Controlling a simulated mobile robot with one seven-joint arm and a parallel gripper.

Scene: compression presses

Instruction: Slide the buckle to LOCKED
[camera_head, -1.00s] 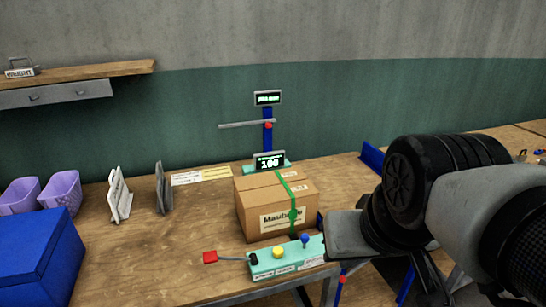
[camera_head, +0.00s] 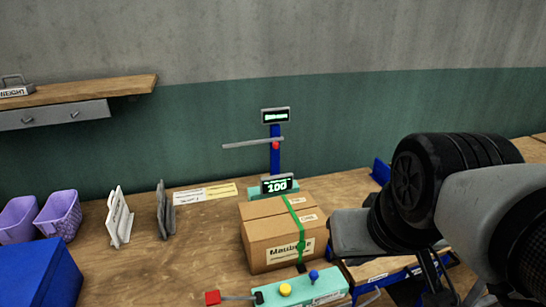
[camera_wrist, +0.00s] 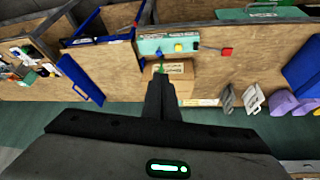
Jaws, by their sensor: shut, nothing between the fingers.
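A cardboard box (camera_head: 270,230) stands on the workbench, with a green strap (camera_head: 291,205) running over its top and down its front. A small green piece, apparently the buckle (camera_head: 301,246), sits on the strap at the front face; its LOCKED mark cannot be read. In the wrist view the box (camera_wrist: 180,69) is partly hidden behind my fingers. My gripper (camera_wrist: 160,82) is shut and empty, its fingers pointing toward the box and strap. In the head view its grey body is right of the box and the fingertips cannot be made out.
A teal control panel (camera_head: 318,288) with yellow and blue knobs and a red-ended lever (camera_head: 213,297) is in front of the box. A blue post (camera_head: 275,150) with a bar and displays, one reading 100, stands behind. Purple baskets (camera_head: 60,213) and a blue bin (camera_head: 38,265) are left.

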